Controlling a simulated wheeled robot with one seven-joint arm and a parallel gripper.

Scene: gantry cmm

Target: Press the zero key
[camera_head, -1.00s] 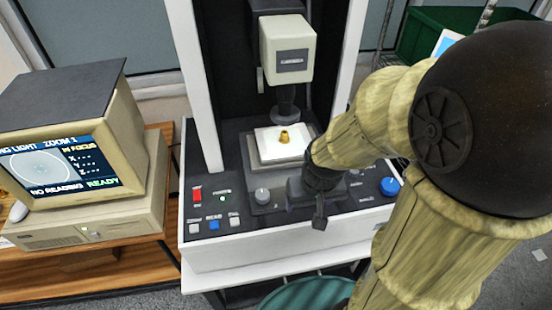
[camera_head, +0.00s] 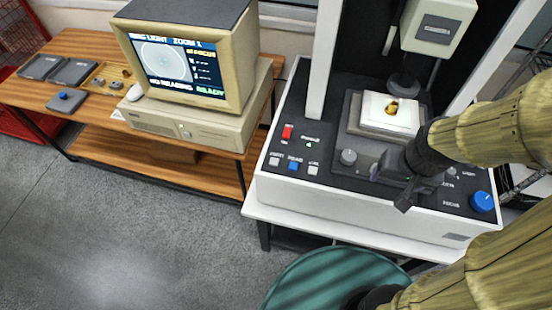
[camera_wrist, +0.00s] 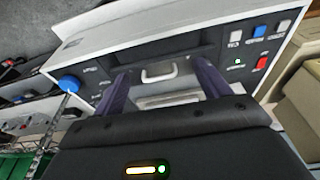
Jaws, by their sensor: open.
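The console's key row has a grey-white key (camera_head: 275,161) at left, a blue key (camera_head: 294,166) in the middle and a grey-white key (camera_head: 313,170) at right. Their labels are too small to read surely, so I cannot tell which is the zero key. In the wrist view the same row shows upside down at upper right, with the blue key (camera_wrist: 260,30) between the pale ones. My gripper (camera_head: 403,194) is over the console's front, right of the keys and apart from them. Its two fingers (camera_wrist: 162,84) are open and empty.
A red switch (camera_head: 287,132) and green light sit behind the keys. A brass part (camera_head: 392,107) sits on the stage. The monitor (camera_head: 190,62) reads "NO READING" and "READY".

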